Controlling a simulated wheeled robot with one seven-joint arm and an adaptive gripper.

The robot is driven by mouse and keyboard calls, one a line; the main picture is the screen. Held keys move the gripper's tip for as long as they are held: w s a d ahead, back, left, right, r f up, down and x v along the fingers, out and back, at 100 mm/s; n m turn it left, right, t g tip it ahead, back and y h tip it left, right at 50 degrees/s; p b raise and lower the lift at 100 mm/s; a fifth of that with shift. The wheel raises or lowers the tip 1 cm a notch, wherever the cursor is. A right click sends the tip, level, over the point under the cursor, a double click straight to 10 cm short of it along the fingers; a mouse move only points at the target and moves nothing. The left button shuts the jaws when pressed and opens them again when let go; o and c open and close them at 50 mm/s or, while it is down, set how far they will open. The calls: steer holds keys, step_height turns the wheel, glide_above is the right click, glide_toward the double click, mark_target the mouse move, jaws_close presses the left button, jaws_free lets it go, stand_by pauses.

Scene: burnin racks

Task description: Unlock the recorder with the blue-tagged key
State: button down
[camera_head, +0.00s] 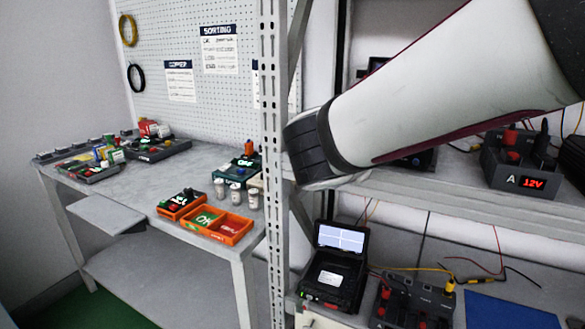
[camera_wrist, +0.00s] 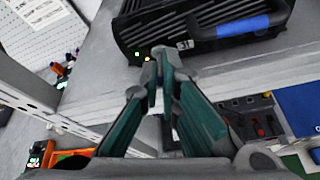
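My gripper (camera_wrist: 158,58) shows in the wrist view with its teal fingers drawn together at the tips. No key or blue tag can be made out between them. The tips are in front of a black vented unit (camera_wrist: 190,42) with a blue handle (camera_wrist: 245,27) and small green and orange lights. Whether they touch it is unclear. In the head view my arm hides the gripper. An open black case with a lit screen (camera_head: 341,238) sits on the lower right bench; I cannot tell which device is the recorder.
A rack upright (camera_head: 270,150) stands close left of my arm. The shelf holds a 12V meter box (camera_head: 510,170). Below are a terminal box (camera_head: 412,303), loose wires and a blue mat (camera_head: 505,313). The left table carries orange trays (camera_head: 232,238) and sorting bins.

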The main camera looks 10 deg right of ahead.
steer(key=m+t+b, duration=0.1)
steer(key=b, duration=0.3)
steer(key=m+y+b, duration=0.1)
steer(key=m+b, duration=0.1)
steer(key=b, duration=0.2)
steer(key=shift+s+d+f+t, duration=0.15)
steer(key=shift+t, duration=0.25)
steer(key=shift+m+y+b, duration=0.3)
steer(key=shift+m+b, duration=0.2)
steer(key=c, duration=2.1)
jaws_free()
steer(key=v, duration=1.2)
steer(key=shift+s, duration=0.1)
